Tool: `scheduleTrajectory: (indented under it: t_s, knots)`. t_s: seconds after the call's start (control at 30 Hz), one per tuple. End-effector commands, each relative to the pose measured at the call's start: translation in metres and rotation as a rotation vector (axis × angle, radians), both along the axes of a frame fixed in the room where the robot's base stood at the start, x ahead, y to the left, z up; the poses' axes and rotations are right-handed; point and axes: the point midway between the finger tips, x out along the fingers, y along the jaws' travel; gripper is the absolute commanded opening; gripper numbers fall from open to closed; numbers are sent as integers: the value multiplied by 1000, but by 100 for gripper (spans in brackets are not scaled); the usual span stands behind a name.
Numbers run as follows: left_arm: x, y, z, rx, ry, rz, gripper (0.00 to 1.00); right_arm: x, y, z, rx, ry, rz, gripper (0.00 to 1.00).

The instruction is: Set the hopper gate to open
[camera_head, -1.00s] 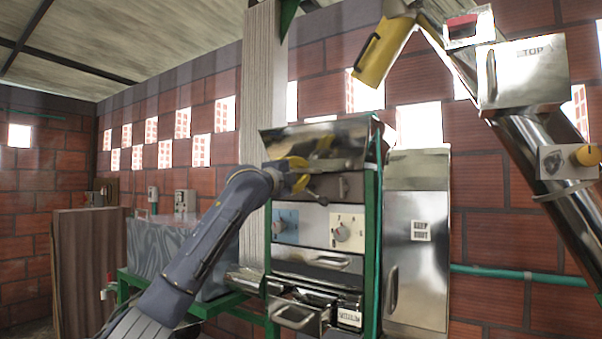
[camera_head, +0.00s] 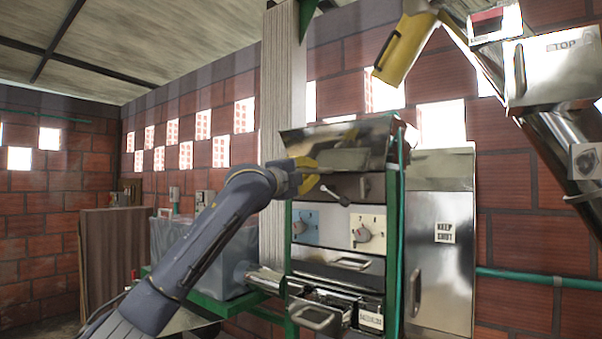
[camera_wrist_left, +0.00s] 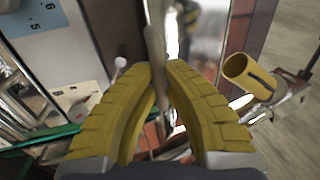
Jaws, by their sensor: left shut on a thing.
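The machine's shiny metal hopper (camera_head: 300,140) sits atop the green-framed unit. My left gripper (camera_head: 308,172) comes in from the left, just below the hopper's front. In the left wrist view its yellow fingers (camera_wrist_left: 158,80) are closed around a thin grey-brown bar (camera_wrist_left: 155,42), which I take for the hopper gate's grip. A flat grey plate (camera_head: 352,160) shows right of the fingers in the head view; whether it joins the bar I cannot tell. The fingers hide the gripped part. My right gripper is not in view.
A small ball-ended lever (camera_head: 340,199) sticks out below the gripper. Below it are a blue dial panel (camera_head: 305,223) and a white dial panel (camera_head: 368,231). A "KEEP SHUT" cabinet (camera_head: 440,260) stands right. A yellow spout (camera_head: 403,48) hangs above.

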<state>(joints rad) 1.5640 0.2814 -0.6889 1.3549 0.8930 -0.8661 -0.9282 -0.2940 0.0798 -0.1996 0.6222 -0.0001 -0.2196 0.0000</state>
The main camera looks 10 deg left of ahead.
Motion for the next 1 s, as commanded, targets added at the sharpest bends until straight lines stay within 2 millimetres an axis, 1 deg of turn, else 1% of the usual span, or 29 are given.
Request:
scheduleTrajectory:
  t_s: [0.07, 0.1, 0.2, 0.37, 0.47, 0.63, 0.77, 1.0]
  knots:
    - [0, 1, 0, 0, 0, 1, 0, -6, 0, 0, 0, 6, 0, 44]
    - [0, 1, 0, 0, 0, 1, 11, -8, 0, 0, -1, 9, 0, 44]
    - [0, 1, 0, 1, 0, 1, 22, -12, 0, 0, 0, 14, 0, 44]
    - [0, 1, 0, 1, 0, 1, 22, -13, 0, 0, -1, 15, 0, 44]
    - [0, 1, 0, 1, 0, 1, 22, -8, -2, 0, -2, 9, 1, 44]
    - [-8, 6, -2, 2, -1, 1, 22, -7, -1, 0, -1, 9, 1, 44]
    - [-21, 14, -5, 2, -2, 2, 22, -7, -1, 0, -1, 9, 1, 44]
    - [-53, 32, -13, 4, -2, 3, 22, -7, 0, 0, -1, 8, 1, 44]
